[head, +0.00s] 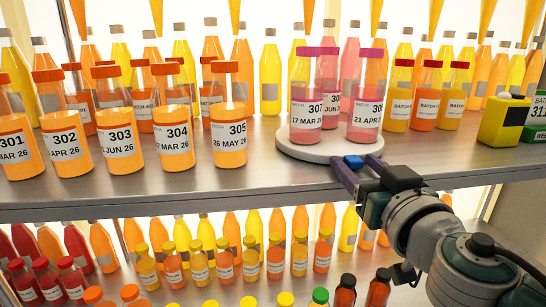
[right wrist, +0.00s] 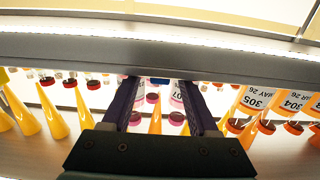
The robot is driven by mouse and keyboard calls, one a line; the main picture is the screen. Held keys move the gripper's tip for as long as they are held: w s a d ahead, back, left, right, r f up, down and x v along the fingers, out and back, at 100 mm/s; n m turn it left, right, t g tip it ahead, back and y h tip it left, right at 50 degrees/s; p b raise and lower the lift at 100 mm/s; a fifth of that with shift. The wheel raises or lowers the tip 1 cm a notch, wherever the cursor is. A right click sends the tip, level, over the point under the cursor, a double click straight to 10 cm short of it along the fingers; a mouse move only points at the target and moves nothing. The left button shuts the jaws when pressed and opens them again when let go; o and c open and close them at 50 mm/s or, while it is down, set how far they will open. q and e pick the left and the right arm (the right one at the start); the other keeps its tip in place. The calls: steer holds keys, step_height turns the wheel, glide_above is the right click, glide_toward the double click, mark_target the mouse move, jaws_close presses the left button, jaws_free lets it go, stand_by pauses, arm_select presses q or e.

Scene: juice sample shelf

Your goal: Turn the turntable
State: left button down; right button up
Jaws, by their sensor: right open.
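The turntable (head: 298,150) is a pale round disc on the upper shelf, right of centre in the head view. It carries several pink-red bottles, with the 307 bottle (head: 306,106) at the front left and another labelled 21 APR (head: 367,104) at the front right. A small blue tab (head: 354,161) sticks out at its front edge. My right gripper (head: 356,167) is open at the shelf's front, its dark fingers reaching toward the tab. In the right wrist view the tab (right wrist: 160,81) shows between the fingertips; contact cannot be told. My left gripper is not in view.
Orange bottles, including the 305 bottle (head: 229,110), stand left of the turntable. Small yellow and orange bottles (head: 424,102) and a yellow-black block (head: 503,121) stand right. The shelf's front edge (head: 200,197) runs below, above a full lower shelf.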

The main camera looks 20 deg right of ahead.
jaws_close()
stand_by(0.5)
stand_by(1.0)
